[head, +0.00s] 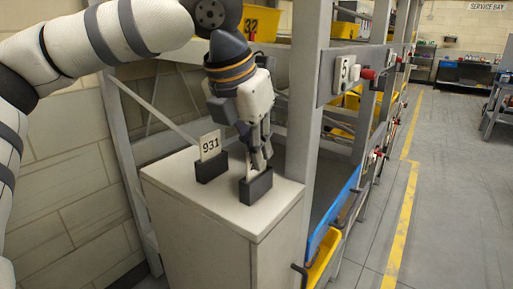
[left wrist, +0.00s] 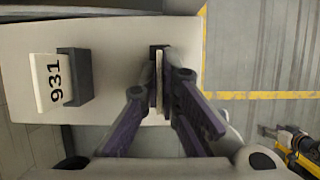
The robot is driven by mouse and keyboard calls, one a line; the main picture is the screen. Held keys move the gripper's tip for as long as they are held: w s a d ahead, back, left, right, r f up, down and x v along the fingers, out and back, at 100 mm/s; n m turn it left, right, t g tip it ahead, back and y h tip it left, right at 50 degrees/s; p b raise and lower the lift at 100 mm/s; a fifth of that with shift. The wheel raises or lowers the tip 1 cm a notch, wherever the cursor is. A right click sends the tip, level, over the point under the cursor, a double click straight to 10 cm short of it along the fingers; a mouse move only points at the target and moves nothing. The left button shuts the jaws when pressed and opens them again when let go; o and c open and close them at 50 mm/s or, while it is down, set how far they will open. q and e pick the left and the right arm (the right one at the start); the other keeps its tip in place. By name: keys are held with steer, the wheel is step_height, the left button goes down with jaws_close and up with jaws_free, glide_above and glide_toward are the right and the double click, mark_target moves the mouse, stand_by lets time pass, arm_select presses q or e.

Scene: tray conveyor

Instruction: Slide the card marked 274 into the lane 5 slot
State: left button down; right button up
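My left gripper (head: 257,160) points down over a small black holder (head: 256,186) on the pale cabinet top. In the left wrist view its fingers (left wrist: 160,82) lie close on both sides of a thin pale card (left wrist: 158,88), seen edge-on. The gripper looks shut on this card, whose lower edge is at the holder. Its number is not readable. A white card marked 931 (head: 210,147) stands in another black holder (head: 211,168) to the left. The lane 5 sign (head: 344,71) is on a grey post, with a red part beside it.
The cabinet (head: 200,215) stands against the grey rack post (head: 305,100). Yellow bins (head: 262,22) sit on the rack, and a blue panel (head: 333,212) is low at its side. A block wall is at left. The aisle floor (head: 450,190) at right is clear.

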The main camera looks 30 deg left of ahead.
arm_select(q)
steer(key=shift+r, duration=0.15)
steer(key=shift+r, duration=2.45)
steer(key=shift+r, duration=1.55)
steer(key=shift+a+r, duration=0.1)
steer(key=shift+r, duration=0.4)
steer(key=shift+s, duration=0.1)
